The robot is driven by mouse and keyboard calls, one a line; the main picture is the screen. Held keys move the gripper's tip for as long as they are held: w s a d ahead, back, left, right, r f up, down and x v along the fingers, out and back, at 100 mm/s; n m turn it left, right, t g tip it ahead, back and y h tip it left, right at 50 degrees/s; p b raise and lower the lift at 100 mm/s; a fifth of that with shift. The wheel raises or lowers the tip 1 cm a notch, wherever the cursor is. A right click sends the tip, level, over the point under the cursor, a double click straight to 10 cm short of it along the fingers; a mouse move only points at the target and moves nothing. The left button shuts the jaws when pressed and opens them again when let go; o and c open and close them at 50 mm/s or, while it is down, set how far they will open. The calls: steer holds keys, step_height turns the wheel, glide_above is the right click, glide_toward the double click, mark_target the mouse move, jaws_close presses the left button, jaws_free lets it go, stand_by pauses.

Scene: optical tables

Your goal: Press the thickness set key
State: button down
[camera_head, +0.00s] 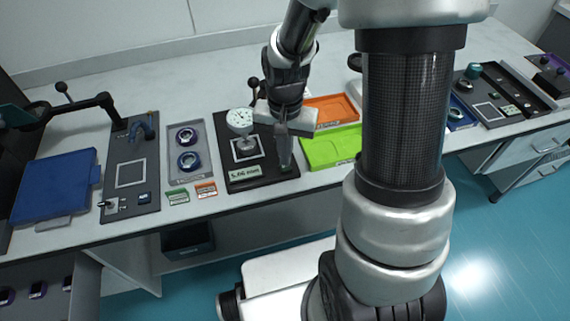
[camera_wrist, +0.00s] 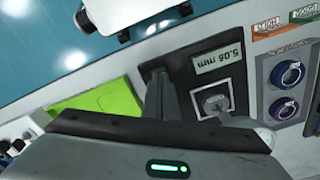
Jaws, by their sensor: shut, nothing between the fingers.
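The thickness gauge station is a black board (camera_head: 233,180) with a round white dial gauge (camera_head: 240,121) and a display (camera_head: 244,174) reading 5.06 mm. The display shows upside down in the wrist view (camera_wrist: 219,61). A small green key (camera_head: 285,169) is at the board's front right, right of the display; the fingers partly hide it. My gripper (camera_head: 285,160) is shut and empty, pointing down over this front right corner. In the wrist view its fingertips (camera_wrist: 158,82) are at the key. I cannot tell whether they touch it.
A grey tray with two dark ringed parts (camera_head: 188,162) lies left of the gauge station, with green and orange labels (camera_head: 206,190) in front. A lime tray (camera_head: 325,152) and an orange tray (camera_head: 331,109) lie to the right. The dial gauge stands close to my gripper.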

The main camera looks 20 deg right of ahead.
steer(key=shift+f+b, duration=0.45)
steer(key=shift+f, duration=0.25)
steer(key=shift+r, duration=0.1)
stand_by(0.4)
step_height(320, 180, up, 8)
steer(key=p, duration=0.6)
stand_by(0.6)
steer(key=s+r+n+t+p, duration=0.2)
steer(key=s+r+p, duration=0.1)
steer(key=r, duration=0.7)
steer(key=s+r+n+t+p, duration=0.1)
steer(key=s+r, duration=0.4)
steer(key=r, duration=0.5)
steer(key=s+r+n+t+p, duration=0.2)
steer(key=r+p, duration=0.3)
steer(key=r, duration=0.6)
steer(key=shift+s+n+t+p, duration=0.3)
steer(key=shift+s+n+p, duration=0.15)
steer(key=shift+s, duration=0.45)
steer(key=shift+r, duration=0.15)
